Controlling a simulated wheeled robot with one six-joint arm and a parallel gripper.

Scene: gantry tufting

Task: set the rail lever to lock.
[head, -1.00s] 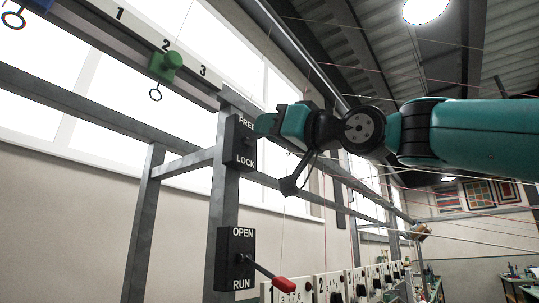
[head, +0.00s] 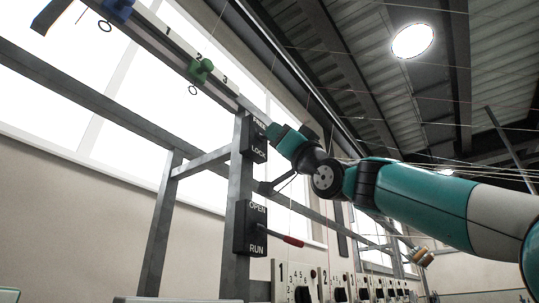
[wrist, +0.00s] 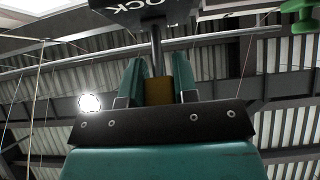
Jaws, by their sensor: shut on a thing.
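The rail lever box (head: 254,140) is a black box marked FREE above and LOCK below, on a grey upright in the head view. Its underside (wrist: 140,10) fills the top of the wrist view, with "OCK" showing. The rail lever (wrist: 158,92) has a dark shaft coming from the box and an ochre grip. My gripper (wrist: 158,75) is shut on that grip, with a teal finger on each side. In the head view my gripper (head: 274,132) is at the box's right side and hides the lever, so its exact setting cannot be told.
Below is a black box (head: 250,229) marked OPEN and RUN, with a red-handled lever (head: 292,241) sticking out right. A numbered rail (head: 180,45) with a green clamp (head: 200,71) and a blue one (head: 118,10) runs above. White numbered dial panels (head: 298,279) stand low. Thin threads cross the space.

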